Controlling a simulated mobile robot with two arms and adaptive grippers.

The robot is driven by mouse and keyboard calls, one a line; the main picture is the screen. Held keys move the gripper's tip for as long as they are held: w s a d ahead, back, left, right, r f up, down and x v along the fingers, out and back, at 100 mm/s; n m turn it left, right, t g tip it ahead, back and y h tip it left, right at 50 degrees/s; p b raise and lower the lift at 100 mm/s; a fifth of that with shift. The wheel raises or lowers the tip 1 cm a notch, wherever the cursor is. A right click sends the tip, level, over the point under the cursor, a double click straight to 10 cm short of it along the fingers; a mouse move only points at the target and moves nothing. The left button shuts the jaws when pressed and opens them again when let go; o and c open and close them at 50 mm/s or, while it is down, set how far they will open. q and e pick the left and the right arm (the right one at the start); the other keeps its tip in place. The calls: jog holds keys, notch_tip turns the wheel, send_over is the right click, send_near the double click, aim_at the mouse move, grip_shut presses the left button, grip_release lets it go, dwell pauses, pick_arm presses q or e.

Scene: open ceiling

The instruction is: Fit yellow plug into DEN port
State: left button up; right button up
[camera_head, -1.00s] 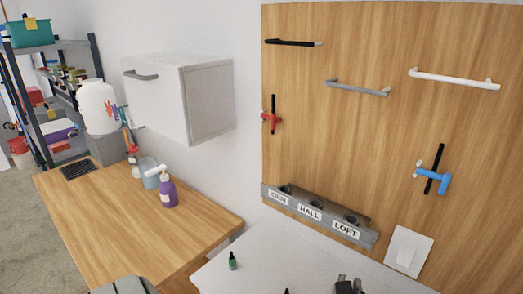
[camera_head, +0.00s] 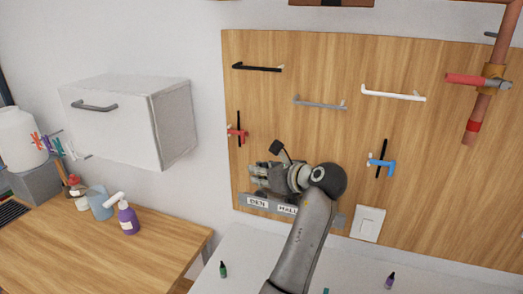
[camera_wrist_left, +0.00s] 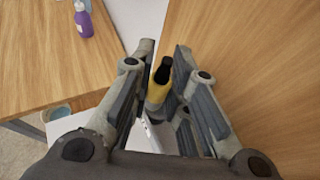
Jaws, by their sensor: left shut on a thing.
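The yellow plug (camera_wrist_left: 157,92), with a black end, is between the fingers of my left gripper (camera_wrist_left: 164,60) in the left wrist view. The gripper is shut on it. In the head view my left gripper (camera_head: 259,180) is at the wooden panel, just above the DEN label (camera_head: 257,202) on the grey port strip (camera_head: 272,207). The DEN opening is hidden behind the gripper, and the plug cannot be made out there. I cannot tell whether the plug touches the port. The HALL label (camera_head: 287,209) is partly visible; LOFT is hidden by my arm. My right gripper is not in view.
The panel (camera_head: 330,75) carries handles, a red valve (camera_head: 237,132) and a blue valve (camera_head: 382,163). A white switch (camera_head: 368,223) is right of the strip. A cabinet (camera_head: 130,122) hangs left. A green bottle (camera_head: 223,269) and purple bottle (camera_head: 390,281) stand on the white surface below.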

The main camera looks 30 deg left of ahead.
pick_arm(q)
jog(key=shift+w+a+f+n+g+p, duration=0.25)
jog(key=shift+w+f+p, duration=0.25)
jog(key=shift+f, duration=0.3)
jog(key=shift+w+a+f+n+g+p, duration=0.15)
jog(key=shift+w+a+f+g+p, duration=0.2)
jog(key=shift+f+p, duration=0.35)
jog(key=shift+f, duration=0.1)
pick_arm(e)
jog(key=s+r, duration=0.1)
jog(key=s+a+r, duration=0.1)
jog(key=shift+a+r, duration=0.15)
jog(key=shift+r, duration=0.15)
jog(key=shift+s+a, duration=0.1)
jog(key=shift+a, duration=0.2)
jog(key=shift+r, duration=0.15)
pick_arm(q)
jog(key=shift+p, duration=0.75)
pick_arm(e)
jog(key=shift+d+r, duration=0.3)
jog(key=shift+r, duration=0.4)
